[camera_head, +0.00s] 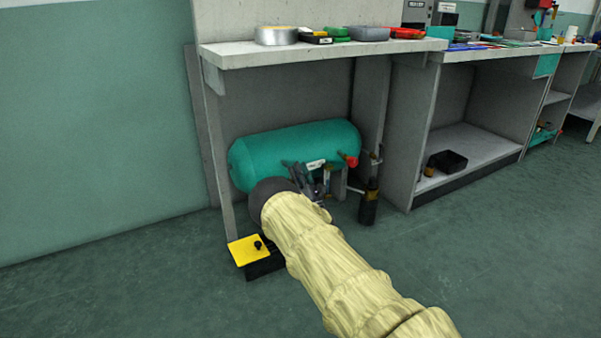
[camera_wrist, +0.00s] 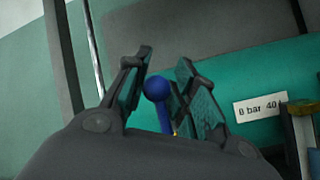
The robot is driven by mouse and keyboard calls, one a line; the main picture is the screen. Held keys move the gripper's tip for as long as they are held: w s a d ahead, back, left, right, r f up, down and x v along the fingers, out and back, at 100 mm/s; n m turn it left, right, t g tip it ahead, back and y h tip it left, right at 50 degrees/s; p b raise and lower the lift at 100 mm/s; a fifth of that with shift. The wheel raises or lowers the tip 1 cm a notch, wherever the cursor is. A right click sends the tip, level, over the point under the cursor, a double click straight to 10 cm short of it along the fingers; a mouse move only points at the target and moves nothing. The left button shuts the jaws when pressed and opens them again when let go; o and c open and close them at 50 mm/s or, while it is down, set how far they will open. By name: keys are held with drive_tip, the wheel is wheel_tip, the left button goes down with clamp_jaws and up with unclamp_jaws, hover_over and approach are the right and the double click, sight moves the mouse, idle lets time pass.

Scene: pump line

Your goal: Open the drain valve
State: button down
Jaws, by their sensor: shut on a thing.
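A blue lever with a ball end (camera_wrist: 157,88) stands between my gripper's fingers (camera_wrist: 166,72) in the wrist view. My gripper is shut on this lever; a gap shows beside the ball at the left finger. Brass colour shows at the lever's foot, but the rest of the valve is hidden behind my gripper. The teal tank (camera_head: 290,148) lies under the bench in the head view, with my gripper (camera_head: 318,182) at its front. The tank also fills the right of the wrist view (camera_wrist: 250,70), with a white "8 bar 40" label (camera_wrist: 260,107).
A red part (camera_head: 350,160) and a dark cylinder (camera_head: 369,205) are at the tank's right end. A yellow-topped black box (camera_head: 246,246) is on the floor left of my arm. The bench top (camera_head: 330,50) overhangs the tank. Floor at right is clear.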

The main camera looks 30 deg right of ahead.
drive_tip(key=shift+a+f, duration=0.45)
drive_tip(key=shift+a, duration=0.15)
drive_tip(key=c, duration=1.2)
unclamp_jaws()
drive_tip(key=shift+w+a+r, duration=0.1)
drive_tip(key=shift+d, duration=0.25)
drive_tip(key=shift+d+r, duration=0.1)
drive_tip(key=shift+d, duration=0.2)
drive_tip(key=v, duration=1.2)
drive_tip(key=shift+d, duration=0.1)
